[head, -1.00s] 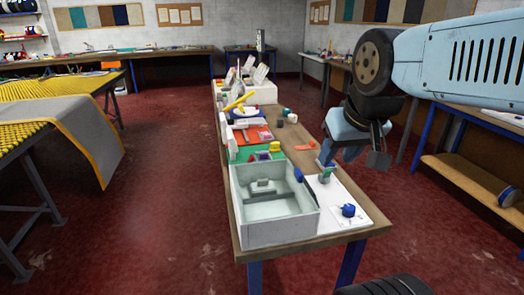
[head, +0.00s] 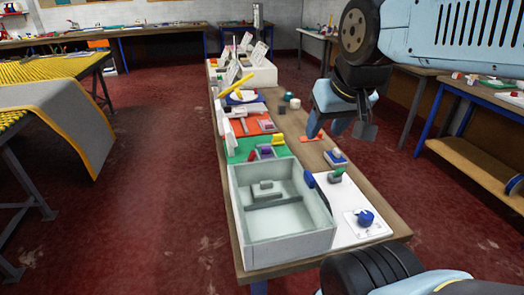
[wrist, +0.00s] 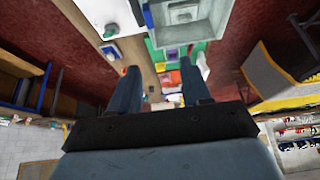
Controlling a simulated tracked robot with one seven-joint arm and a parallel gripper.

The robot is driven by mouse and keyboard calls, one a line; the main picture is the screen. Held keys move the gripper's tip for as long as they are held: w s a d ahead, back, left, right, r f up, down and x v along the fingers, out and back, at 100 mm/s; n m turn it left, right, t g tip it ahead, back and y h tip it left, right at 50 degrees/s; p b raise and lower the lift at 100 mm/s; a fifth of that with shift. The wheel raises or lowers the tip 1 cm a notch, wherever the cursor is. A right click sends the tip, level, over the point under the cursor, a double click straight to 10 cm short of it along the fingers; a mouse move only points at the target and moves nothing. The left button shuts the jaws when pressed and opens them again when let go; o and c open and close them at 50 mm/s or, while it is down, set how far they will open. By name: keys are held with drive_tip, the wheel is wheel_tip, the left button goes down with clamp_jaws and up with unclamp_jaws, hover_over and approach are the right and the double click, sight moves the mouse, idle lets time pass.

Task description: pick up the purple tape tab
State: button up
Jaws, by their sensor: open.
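A small purple piece (head: 266,152), which looks like the purple tape tab, lies on the green mat (head: 240,148) just behind the grey bin. It also shows as a purple patch (wrist: 172,54) in the wrist view, between and beyond the finger lines. My gripper (head: 325,133) is open and empty, pointing down to the right of the mat, well apart from the tab. In the wrist view my two fingers (wrist: 158,68) are spread with nothing between them. The tab's exact outline is too small to tell.
A grey open bin (head: 240,205) stands at the table's near end. Beside it a white board (head: 345,195) carries a blue knob (head: 366,218) and a green-topped part (head: 337,174). A yellow block (head: 279,140), an orange mat (head: 258,126) and upright white holders lie around the tab.

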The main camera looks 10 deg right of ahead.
drive_tip(key=shift+o, duration=0.3)
drive_tip(key=shift+w, duration=0.45)
drive_tip(key=w+f+m+g+y, duration=0.25)
drive_tip(key=w+m, duration=0.25)
drive_tip(key=w, duration=0.4)
drive_tip(key=m+g+y, duration=0.3)
drive_tip(key=m+y, duration=0.3)
drive_tip(key=m, duration=0.4)
approach(271, 153)
drive_tip(key=s+a+r, duration=0.1)
drive_tip(key=s+r, duration=0.8)
drive_tip(key=r, duration=0.1)
drive_tip(key=w+d+f+m+t+y, duration=0.2)
drive_tip(key=w+d+f+m+y, duration=0.25)
drive_tip(key=w+f, duration=0.3)
drive_tip(key=shift+m+h, duration=0.35)
drive_tip(key=shift+h, duration=0.15)
drive_tip(key=x, duration=0.7)
drive_tip(key=shift+s+f, duration=0.1)
drive_tip(key=shift+f, duration=0.25)
drive_tip(key=shift+f+x, duration=0.2)
drive_tip(key=shift+x, duration=2.4)
drive_tip(key=shift+d, duration=0.1)
